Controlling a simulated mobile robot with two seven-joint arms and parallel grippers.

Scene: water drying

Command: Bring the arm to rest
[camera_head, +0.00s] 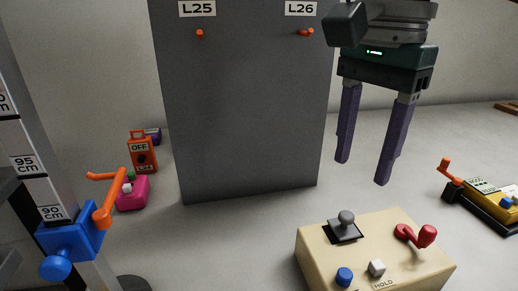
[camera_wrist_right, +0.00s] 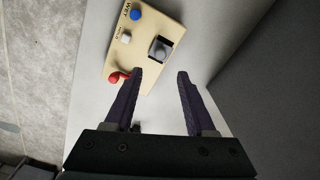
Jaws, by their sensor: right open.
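My right gripper (camera_head: 362,172) hangs in the upper right of the head view, fingers pointing down, open and empty. It is above and behind a beige control box (camera_head: 318,258) and apart from it. The box carries a grey joystick knob (camera_head: 346,218), a red lever (camera_head: 417,235), a blue button (camera_head: 344,276) and a white button (camera_head: 377,267). In the right wrist view the open fingers (camera_wrist_right: 164,76) show with the beige box (camera_wrist_right: 150,48) beyond them. My left gripper is not in view.
A dark grey panel (camera_head: 250,110) labelled L25 and L26 stands behind. A blue clamp (camera_head: 72,240) with an orange handle (camera_head: 107,200) sits on a scaled post at left. A yellow device (camera_head: 485,198) is at right.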

